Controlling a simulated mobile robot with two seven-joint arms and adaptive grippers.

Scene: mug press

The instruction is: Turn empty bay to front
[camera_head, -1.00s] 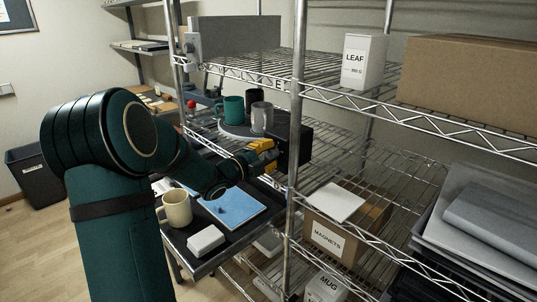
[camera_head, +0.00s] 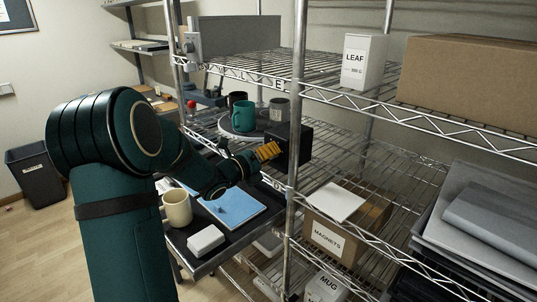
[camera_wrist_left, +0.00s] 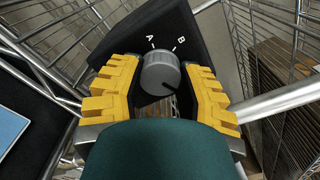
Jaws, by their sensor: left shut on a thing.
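A round grey turntable (camera_head: 226,131) sits on the middle shelf in the head view. It carries a teal mug (camera_head: 243,117) at the front left, a black mug (camera_head: 236,99) at the back left and a grey mug (camera_head: 279,108) at the right. My left gripper (camera_head: 269,152) is at a black box (camera_head: 297,145) beside the turntable. In the left wrist view its yellow fingers are shut on a round grey knob (camera_wrist_left: 160,73) on the box face, marked A and B. A dark line on the knob points to the lower right. My right gripper is out of view.
A cream mug (camera_head: 176,207), a blue sheet (camera_head: 234,207) and a white box (camera_head: 206,240) lie on the dark tray below. A shelf post (camera_head: 296,95) stands right of the turntable. Cardboard boxes fill parts of the rack at right.

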